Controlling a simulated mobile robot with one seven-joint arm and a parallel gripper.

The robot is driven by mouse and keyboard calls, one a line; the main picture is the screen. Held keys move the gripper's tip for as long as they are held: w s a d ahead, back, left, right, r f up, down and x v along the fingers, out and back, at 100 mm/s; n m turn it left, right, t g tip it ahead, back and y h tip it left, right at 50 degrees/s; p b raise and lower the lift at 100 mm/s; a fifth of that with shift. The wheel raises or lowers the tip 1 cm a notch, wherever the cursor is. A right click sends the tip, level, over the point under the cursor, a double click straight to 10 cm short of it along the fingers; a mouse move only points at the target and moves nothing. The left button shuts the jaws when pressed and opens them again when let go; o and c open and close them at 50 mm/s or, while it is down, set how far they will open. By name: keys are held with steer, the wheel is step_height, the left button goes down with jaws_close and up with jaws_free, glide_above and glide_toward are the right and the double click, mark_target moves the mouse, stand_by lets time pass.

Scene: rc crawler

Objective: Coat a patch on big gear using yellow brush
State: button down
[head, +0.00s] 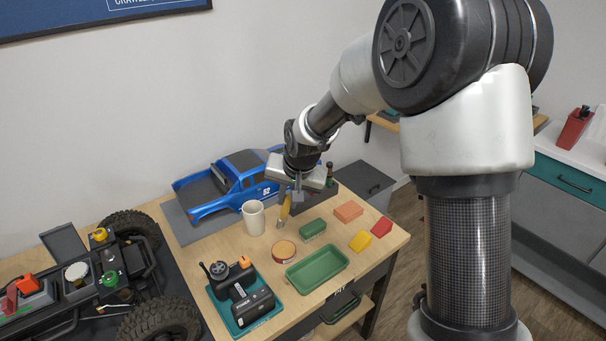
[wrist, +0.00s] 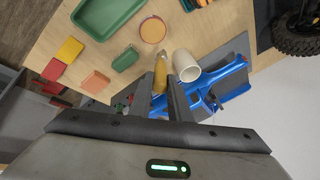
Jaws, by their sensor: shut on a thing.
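My gripper (head: 298,196) is above the wooden table, beside the white mug, and shut on the yellow brush (head: 285,207). The brush hangs tilted below the fingers, clear of the tabletop as far as I can tell. I cannot tell which part is the big gear.
A round tin (head: 284,250), a white mug (head: 253,217), a green tray (head: 317,270) and several coloured blocks stand on the table. A blue truck body (head: 240,183) is behind. A teal tray (head: 243,318) with a controller lies between the chassis and the green tray.

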step_height(320, 180, down, 7)
steer(key=s+b, duration=0.2)
steer(key=b, duration=0.2)
steer(key=shift+d+r, duration=0.15)
steer(key=shift+d, duration=0.15)
steer(key=shift+s+f+b, duration=0.1)
steer(key=shift+f+b, duration=0.5)
steer(key=shift+b, duration=0.1)
stand_by(2.1)
step_height(320, 180, up, 7)
steer(key=p, duration=0.4)
steer(key=shift+p, duration=0.3)
steer(key=shift+r, duration=0.1)
stand_by(0.6)
